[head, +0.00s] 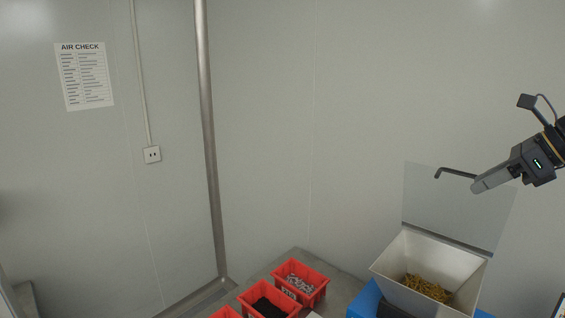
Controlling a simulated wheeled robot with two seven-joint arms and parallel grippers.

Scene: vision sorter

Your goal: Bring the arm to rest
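My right gripper (476,187) is in the air at the right, in front of the wall and over the upper part of a clear upright panel. It is seen from the side and its fingers overlap, so I cannot tell whether it is open or shut. A thin dark bent rod (452,172) shows just left of the fingertips. I cannot tell whether it is held or belongs to something behind. My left gripper is not in view.
A pale hopper (389,264) with yellowish pieces stands below my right gripper, the clear panel (428,195) rising behind it. Red bins (318,297) with small parts stand on a grey table (292,258) to the left.

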